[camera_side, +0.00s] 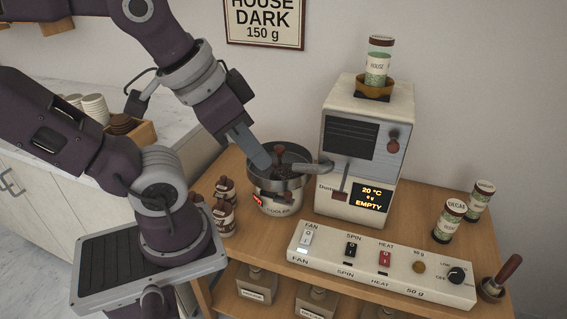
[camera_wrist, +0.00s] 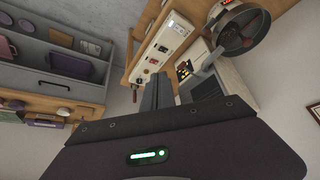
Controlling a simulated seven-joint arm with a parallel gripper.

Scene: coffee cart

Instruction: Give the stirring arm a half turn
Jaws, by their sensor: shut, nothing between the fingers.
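The cooler (camera_side: 277,203) is a round cream body with a dark metal pan on top, labelled COOLER. The stirring arm (camera_side: 280,157) lies in the pan and has a brown knob standing up from it. The pan (camera_wrist: 238,33) also shows at the upper right of the wrist view. My gripper (camera_side: 264,162) is shut and empty. In the side view its fingertips overlap the pan's left part, just left of the knob. I cannot tell whether they touch anything. In the wrist view the fingers (camera_wrist: 157,91) are together and apart from the pan.
The roaster (camera_side: 362,160) stands right of the cooler, its display reading 20 °C and EMPTY. A chute joins it to the pan. The switch panel (camera_side: 385,268) lies in front, its FAN switch lit. Labelled jars (camera_side: 449,220) stand right.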

